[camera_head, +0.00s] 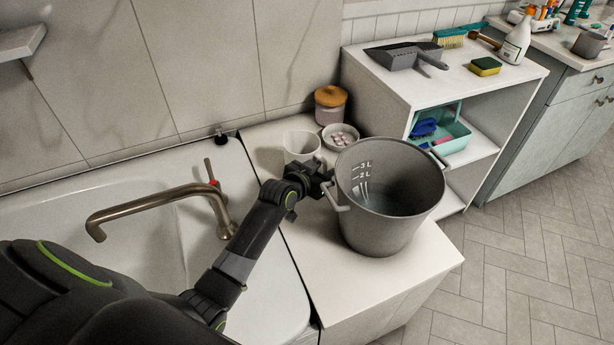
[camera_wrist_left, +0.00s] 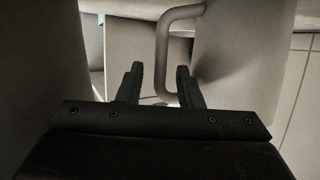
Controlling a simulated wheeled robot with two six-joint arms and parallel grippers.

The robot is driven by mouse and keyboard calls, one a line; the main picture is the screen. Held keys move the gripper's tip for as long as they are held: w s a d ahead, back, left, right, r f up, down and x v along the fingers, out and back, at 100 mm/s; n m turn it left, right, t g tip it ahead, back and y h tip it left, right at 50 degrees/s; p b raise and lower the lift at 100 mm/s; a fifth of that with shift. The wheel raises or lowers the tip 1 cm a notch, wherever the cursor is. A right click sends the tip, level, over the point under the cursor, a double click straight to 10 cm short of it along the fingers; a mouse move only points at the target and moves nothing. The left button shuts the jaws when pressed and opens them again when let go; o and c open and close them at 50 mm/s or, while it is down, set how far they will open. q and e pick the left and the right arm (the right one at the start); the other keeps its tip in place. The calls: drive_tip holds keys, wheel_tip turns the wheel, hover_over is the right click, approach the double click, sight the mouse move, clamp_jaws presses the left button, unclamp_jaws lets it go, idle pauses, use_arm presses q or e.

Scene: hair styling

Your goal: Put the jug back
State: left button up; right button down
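A small white jug (camera_head: 301,146) stands at the back of the white counter, beside a jar and a bowl. My left gripper (camera_head: 322,176) is low over the counter, just in front of the jug and left of a grey bucket (camera_head: 390,230). The bucket has litre marks inside and a side handle close to the gripper. In the left wrist view my fingers (camera_wrist_left: 160,75) are apart. A pale loop handle (camera_wrist_left: 163,50) shows at the fingertips, partly behind the right finger. I cannot tell whether it touches them. My right gripper is out of view.
A jar with an orange lid (camera_head: 330,104) and a bowl of small pale pieces (camera_head: 340,137) stand behind the bucket. The basin (camera_head: 150,235) with its tap (camera_head: 160,203) lies left. A white shelf unit (camera_head: 480,85) stands right. The counter's front is clear.

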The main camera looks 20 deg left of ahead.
use_arm(q)
drive_tip(key=p+v, duration=0.1)
drive_tip(key=v, duration=0.7)
drive_tip(key=shift+s+r, duration=0.15)
drive_tip(key=shift+s, duration=0.15)
drive_tip(key=shift+a, duration=0.1)
